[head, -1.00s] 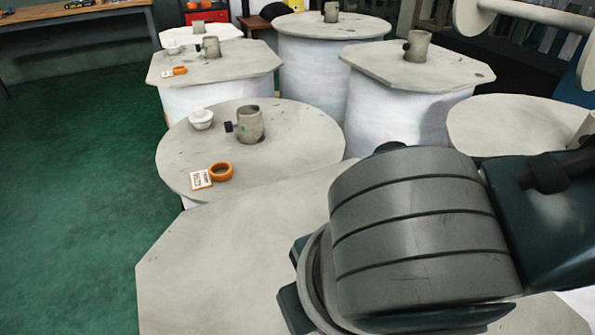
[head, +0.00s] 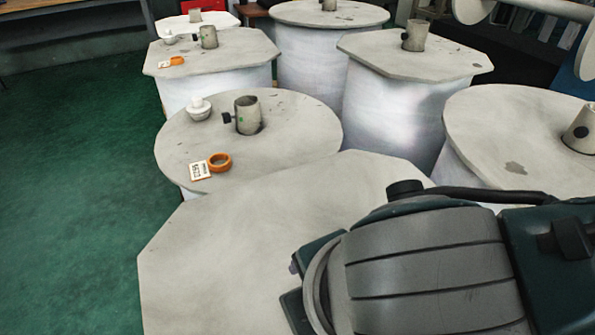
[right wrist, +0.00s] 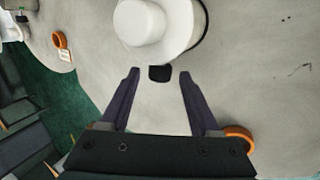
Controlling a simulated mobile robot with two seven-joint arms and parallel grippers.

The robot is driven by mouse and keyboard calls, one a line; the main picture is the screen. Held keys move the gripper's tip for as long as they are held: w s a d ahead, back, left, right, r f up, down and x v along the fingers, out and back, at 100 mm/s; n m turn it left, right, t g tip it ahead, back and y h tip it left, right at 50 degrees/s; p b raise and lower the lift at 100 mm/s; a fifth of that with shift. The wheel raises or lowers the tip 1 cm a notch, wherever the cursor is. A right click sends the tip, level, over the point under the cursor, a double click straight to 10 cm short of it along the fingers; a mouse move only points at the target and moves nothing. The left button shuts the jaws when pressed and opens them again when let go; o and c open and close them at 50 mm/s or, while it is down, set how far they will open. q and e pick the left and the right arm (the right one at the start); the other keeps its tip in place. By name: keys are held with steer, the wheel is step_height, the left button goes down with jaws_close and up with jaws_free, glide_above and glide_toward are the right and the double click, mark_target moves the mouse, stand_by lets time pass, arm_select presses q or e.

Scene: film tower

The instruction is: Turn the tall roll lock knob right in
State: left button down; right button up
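In the right wrist view a black lock knob (right wrist: 160,73) sticks out from a pale round core post (right wrist: 155,25) on a pale roll top (right wrist: 270,100). My right gripper (right wrist: 158,76) is open, its two dark fingers apart on either side of the knob. A gap shows between each fingertip and the knob. In the head view my right arm covers the right part of the nearest eight-sided roll top (head: 230,240) and hides the gripper and this knob. My left gripper is in neither view.
Behind stands a round roll (head: 290,155) with a core tube (head: 248,115), black knob (head: 227,118), orange ring (head: 219,162), white label (head: 199,170) and white cap (head: 199,109). Several more rolls stand close together. An orange ring (right wrist: 240,136) lies beside the right finger. Green floor (head: 75,200) is clear at left.

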steer(key=shift+r, duration=0.1)
steer(key=p+v, duration=0.4)
steer(key=v, duration=0.5)
steer(key=shift+s+r, duration=0.15)
steer(key=shift+r, duration=0.15)
